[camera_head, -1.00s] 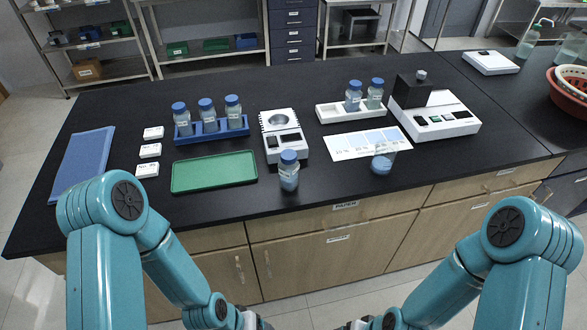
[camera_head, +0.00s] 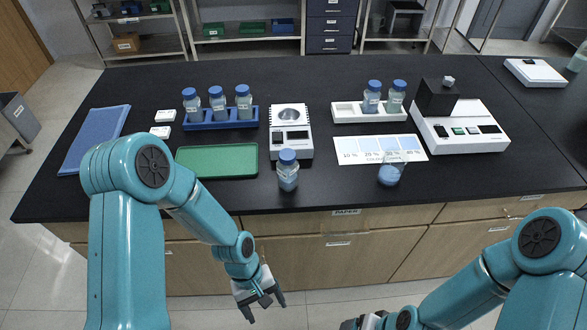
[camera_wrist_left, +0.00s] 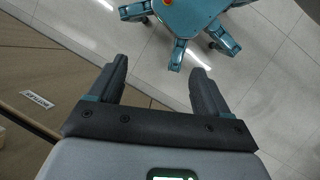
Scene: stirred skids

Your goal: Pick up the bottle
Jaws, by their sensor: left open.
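A clear bottle with a blue cap and bluish contents (camera_head: 288,171) stands upright and alone near the front edge of the black bench, in front of the white device. Other blue-capped bottles stand in racks behind it. My left gripper (camera_head: 266,308) is open and empty, below the bench top in front of the cabinets, apart from the bottle. In the left wrist view my left gripper's fingers (camera_wrist_left: 157,72) are spread with only floor and part of my body beyond; the bottle is not seen there. My right gripper (camera_head: 355,323) shows only partly at the bottom edge.
A blue rack (camera_head: 222,122) holds several bottles; a white rack (camera_head: 345,113) holds two. A green tray (camera_head: 217,162) lies left of the bottle, a white device (camera_head: 291,140) behind it.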

